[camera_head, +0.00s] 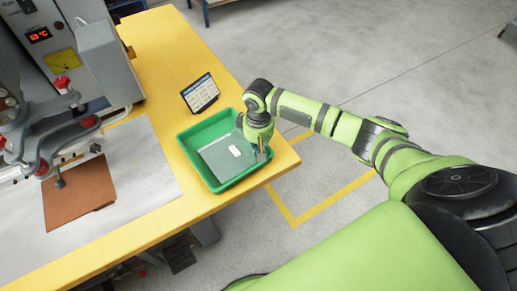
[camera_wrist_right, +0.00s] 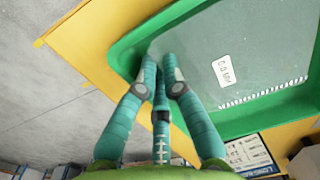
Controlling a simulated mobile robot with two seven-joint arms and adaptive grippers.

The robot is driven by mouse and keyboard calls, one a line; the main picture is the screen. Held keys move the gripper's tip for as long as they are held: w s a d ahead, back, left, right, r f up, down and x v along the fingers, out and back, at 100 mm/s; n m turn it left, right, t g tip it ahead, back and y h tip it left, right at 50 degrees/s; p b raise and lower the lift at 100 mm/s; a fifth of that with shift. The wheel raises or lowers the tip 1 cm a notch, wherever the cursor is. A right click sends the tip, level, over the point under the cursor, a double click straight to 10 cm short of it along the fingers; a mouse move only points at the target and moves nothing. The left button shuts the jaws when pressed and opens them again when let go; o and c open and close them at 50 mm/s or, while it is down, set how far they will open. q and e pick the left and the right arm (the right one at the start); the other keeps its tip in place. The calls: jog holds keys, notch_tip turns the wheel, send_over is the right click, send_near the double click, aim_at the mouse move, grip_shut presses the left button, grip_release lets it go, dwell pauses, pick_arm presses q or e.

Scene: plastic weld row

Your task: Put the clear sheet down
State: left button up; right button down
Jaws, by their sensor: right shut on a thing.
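The clear sheet (camera_head: 217,158) looks greyish and has a small white label. It lies within the outline of the green tray (camera_head: 199,174) at the table's right end; I cannot tell whether it touches the tray floor. My right gripper (camera_head: 262,153) is at the tray's right side, shut on the sheet's edge. In the right wrist view the fingers of my right gripper (camera_wrist_right: 163,72) meet at the edge of the sheet (camera_wrist_right: 265,55), whose label reads about 0.5 mm, inside the tray's green rim (camera_wrist_right: 124,58). My left gripper is not in view.
A dark-framed card (camera_head: 200,93) stands behind the tray on the yellow table (camera_head: 158,45). A grey machine (camera_head: 107,62) stands at the left, with a brown sheet (camera_head: 78,195) under its clamps. Open floor lies to the right.

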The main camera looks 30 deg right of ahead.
jog(key=shift+f, duration=0.7)
jog(key=shift+f, duration=0.2)
jog(key=c, duration=1.4)
grip_release()
jog(key=shift+o, duration=0.2)
jog(key=shift+r, duration=0.1)
notch_tip(320, 180, up, 12)
jog(key=shift+r, duration=0.1)
